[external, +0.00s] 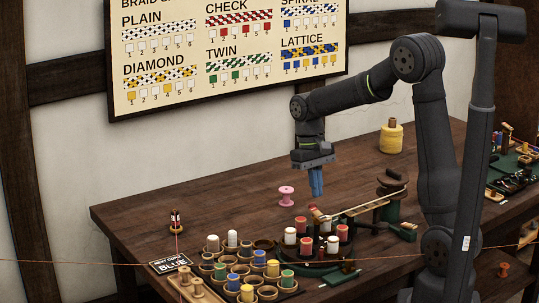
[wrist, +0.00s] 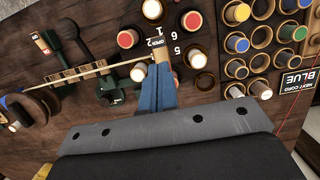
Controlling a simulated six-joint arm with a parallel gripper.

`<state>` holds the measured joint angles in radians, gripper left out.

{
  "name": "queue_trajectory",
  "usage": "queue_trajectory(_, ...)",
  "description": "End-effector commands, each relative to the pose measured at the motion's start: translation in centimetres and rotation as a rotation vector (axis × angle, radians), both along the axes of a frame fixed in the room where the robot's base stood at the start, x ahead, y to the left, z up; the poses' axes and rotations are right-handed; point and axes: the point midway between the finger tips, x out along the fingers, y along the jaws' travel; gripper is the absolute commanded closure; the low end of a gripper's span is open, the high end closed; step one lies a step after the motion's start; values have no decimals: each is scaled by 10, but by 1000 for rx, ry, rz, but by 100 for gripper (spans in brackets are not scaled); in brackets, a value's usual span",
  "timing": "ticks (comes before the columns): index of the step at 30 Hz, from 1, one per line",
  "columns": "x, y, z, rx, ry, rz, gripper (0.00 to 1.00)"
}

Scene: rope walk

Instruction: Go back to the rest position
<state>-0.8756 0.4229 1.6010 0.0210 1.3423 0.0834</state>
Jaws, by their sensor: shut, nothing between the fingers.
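My gripper (external: 317,183) hangs pointing down above the back middle of the wooden table, held up by my dark arm. Its blue fingers are together with nothing between them. In the wrist view the shut fingers (wrist: 156,92) point toward the round braiding stand with red and white bobbins. A pink spool (external: 286,196) stands on the table to the left of and below the gripper in the external view, apart from it.
The braiding stand (external: 291,258) holds several bobbins. Left of it is a rack of cups with coloured spools (external: 247,293). A "NEXT CORD BLUE" sign (external: 170,263) lies at the left. A yellow twine spool (external: 391,138) stands at the back. The back left tabletop is clear.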

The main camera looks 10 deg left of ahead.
Motion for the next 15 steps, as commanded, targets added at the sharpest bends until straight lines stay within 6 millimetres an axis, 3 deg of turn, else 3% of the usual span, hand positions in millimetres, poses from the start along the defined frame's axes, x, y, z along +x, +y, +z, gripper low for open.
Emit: queue_trajectory(15,17,17,100,1,-1,0,100)
